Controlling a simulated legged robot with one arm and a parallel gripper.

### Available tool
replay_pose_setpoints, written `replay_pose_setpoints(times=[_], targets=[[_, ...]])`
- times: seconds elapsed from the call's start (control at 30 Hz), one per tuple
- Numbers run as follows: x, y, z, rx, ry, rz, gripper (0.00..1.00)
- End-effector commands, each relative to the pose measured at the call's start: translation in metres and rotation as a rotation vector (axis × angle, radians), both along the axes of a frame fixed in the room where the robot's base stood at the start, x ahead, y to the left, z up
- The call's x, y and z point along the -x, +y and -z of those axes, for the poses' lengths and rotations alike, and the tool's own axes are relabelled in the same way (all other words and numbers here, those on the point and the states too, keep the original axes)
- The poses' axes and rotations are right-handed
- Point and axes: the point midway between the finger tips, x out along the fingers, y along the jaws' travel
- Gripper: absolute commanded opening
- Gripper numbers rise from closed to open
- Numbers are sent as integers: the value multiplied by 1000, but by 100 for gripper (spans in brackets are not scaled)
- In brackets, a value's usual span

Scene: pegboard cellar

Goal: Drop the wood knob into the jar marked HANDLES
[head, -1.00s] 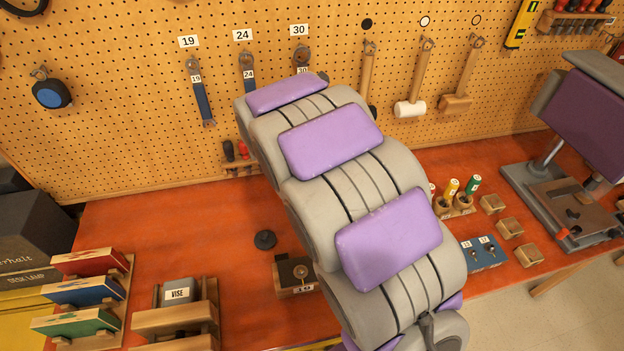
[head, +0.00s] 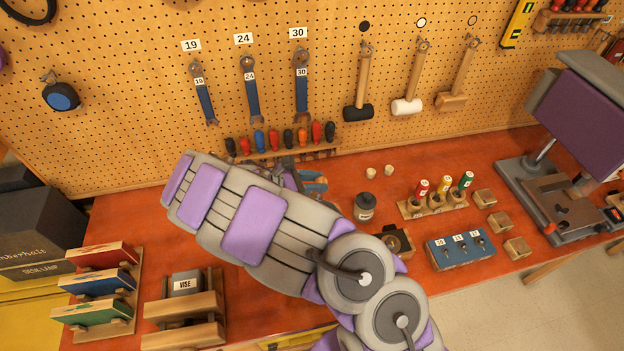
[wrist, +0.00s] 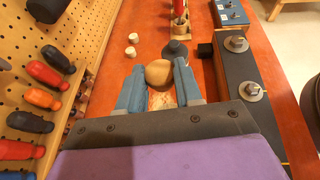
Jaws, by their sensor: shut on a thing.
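The wood knob (wrist: 158,75) is a rounded tan piece between the two blue fingers of my gripper (wrist: 159,67) in the wrist view. My gripper is shut on it. In the head view, the blue fingers of my gripper (head: 314,181) are above the bench, left of a dark grey jar (head: 364,207) with a pale label. The label's writing is too small to read. The jar (wrist: 175,50) shows just beyond the fingertips in the wrist view. I cannot tell whether its top is open. The knob is not clearly visible in the head view.
Two small pale pieces (head: 380,172) lie behind the jar. A wooden block with a dark face (head: 397,241) is near the jar. Screwdrivers (head: 275,140) line the pegboard.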

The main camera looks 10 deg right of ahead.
Motion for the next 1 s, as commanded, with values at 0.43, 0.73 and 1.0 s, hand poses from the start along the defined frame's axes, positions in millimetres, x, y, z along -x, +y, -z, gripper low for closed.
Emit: replay_pose_setpoints(times=[0.43, 0.73, 1.0], targets=[[1, 7, 39, 5, 0, 2, 6], [1, 3, 61, 2, 0, 1, 6], [1, 4, 60, 3, 0, 1, 36]])
